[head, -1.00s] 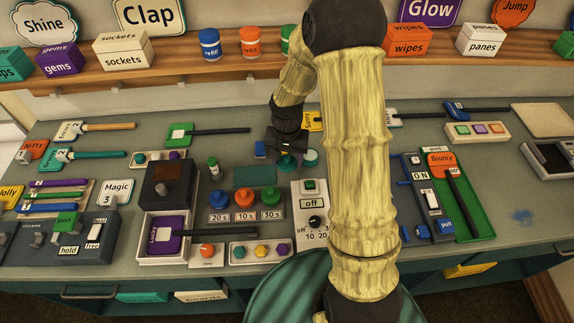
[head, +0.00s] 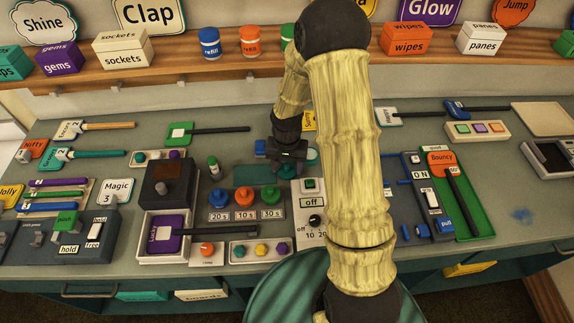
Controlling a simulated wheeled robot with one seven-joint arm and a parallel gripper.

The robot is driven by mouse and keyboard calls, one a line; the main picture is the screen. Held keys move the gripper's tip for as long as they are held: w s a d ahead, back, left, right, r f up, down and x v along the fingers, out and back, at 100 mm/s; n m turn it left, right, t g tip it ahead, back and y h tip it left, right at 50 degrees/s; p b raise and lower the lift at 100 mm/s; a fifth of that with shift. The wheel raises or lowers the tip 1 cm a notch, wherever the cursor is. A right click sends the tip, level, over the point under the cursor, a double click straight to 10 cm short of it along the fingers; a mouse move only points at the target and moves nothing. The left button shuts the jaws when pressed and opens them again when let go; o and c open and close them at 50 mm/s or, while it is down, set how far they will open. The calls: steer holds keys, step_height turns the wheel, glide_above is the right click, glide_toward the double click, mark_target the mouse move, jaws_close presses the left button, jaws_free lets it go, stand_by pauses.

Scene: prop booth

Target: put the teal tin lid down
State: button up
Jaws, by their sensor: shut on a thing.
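The teal tin lid (head: 287,172) is a small round piece directly below my gripper (head: 287,161) in the middle of the counter. My gripper points down and is shut on the lid, with the fingertips largely hiding the grip. I cannot tell whether the lid touches the counter or hangs just above it.
A teal pad (head: 255,174) lies just left of the lid. In front are several coloured knobs (head: 245,198) with time labels and a white "off" switch box (head: 311,200). My arm hides the counter to the right.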

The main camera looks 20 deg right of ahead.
steer(key=shift+f, duration=0.35)
steer(key=o, duration=1)
steer(key=shift+c, duration=0.2)
steer(key=shift+a, duration=0.1)
steer(key=shift+s, duration=0.15)
